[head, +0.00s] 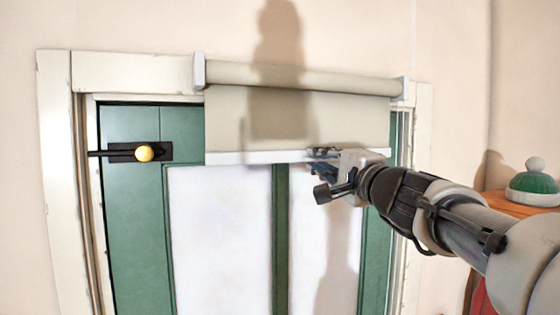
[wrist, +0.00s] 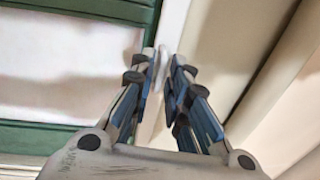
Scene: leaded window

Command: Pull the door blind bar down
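The door blind (head: 300,120) is a beige sheet hanging a short way from its roller (head: 300,78) over the top of a green door. The blind bar (head: 250,157) is a white strip along its lower edge, roughly level. My gripper (head: 322,155) is at the bar's right half and hides part of it. In the wrist view, the fingers of my gripper (wrist: 162,68) are close together on either side of the white bar (wrist: 177,25) and look shut on it. The exact contact at the fingertips is hard to make out.
At right, a green-and-white lidded object (head: 533,185) stands on an orange-brown surface. The space below the bar looks clear.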

